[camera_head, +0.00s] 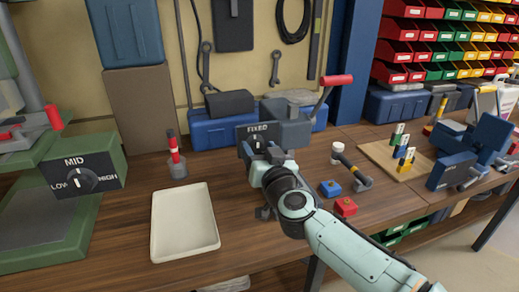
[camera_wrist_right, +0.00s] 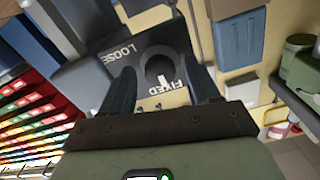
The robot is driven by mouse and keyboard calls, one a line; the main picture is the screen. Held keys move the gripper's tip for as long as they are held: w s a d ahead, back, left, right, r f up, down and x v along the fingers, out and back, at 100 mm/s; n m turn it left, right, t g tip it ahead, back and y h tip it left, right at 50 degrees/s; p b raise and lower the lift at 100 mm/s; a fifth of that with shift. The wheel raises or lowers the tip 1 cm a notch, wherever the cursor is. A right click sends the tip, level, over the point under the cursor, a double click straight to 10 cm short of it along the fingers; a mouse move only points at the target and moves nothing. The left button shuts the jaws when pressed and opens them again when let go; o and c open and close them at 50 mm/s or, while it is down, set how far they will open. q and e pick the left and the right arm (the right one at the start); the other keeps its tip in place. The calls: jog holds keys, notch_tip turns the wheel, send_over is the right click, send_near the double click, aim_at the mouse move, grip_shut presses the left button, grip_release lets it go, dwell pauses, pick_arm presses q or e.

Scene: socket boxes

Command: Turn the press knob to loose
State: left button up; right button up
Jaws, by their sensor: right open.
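The press (camera_head: 288,130) stands at the back middle of the workbench, with a red-tipped lever (camera_head: 337,80) raised. Its dark dial panel (camera_head: 260,129) reads FIXED at the top in the head view. In the right wrist view the panel reads LOOSE and FIXED around the round dark press knob (camera_wrist_right: 158,68). The knob's white mark is by the word FIXED. My right gripper (camera_head: 258,160) is in front of the panel. In the wrist view its two dark fingers are apart, one on each side of the knob; contact cannot be told. My left gripper is not in view.
A white tray (camera_head: 157,222) lies to the left, near a green box (camera_head: 100,165) with a LOW-MID-HIGH dial. A board with pegs (camera_head: 375,151) is farther right.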

jog(key=shift+w, duration=0.1)
jog(key=c, duration=1)
jog(key=shift+c, duration=0.2)
